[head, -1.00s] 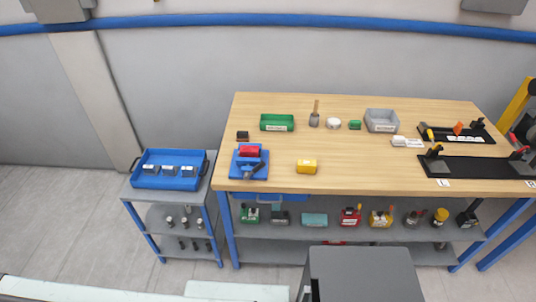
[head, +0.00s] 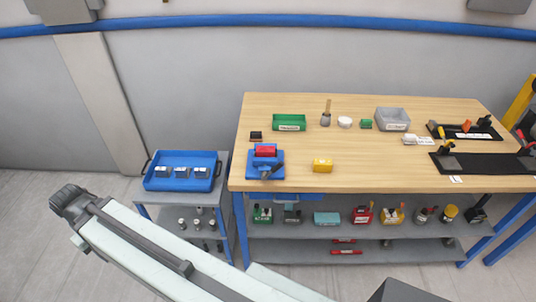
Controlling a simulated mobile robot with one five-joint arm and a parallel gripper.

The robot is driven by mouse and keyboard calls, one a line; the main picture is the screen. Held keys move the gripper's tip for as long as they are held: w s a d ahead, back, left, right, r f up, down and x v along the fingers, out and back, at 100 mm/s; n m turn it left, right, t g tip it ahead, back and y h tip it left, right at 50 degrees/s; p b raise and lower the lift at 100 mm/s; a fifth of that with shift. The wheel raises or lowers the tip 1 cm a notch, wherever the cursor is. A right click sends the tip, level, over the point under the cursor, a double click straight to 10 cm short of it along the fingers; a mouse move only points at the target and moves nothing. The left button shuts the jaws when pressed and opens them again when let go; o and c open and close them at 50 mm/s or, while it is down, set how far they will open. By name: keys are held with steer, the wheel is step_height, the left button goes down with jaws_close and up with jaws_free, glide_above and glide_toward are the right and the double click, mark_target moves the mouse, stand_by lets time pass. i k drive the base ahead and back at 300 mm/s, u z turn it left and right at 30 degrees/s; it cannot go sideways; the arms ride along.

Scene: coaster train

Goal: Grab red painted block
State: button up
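The red painted block (head: 265,151) sits on a blue fixture (head: 252,171) at the left end of the wooden workbench. A dark handle or clamp part shows at the fixture's front. My gripper (head: 63,197) is at the end of my pale arm at the lower left, over the floor and left of the small cart. It is far from the red block, with nothing seen in it. Its fingers are too small and dark to tell open from shut.
Bottles and blocks fill the shelf below.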

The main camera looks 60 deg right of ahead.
mark_target(266, 152)
steer(key=z, duration=0.05)
steer(key=i, duration=1)
steer(key=u, duration=0.05)
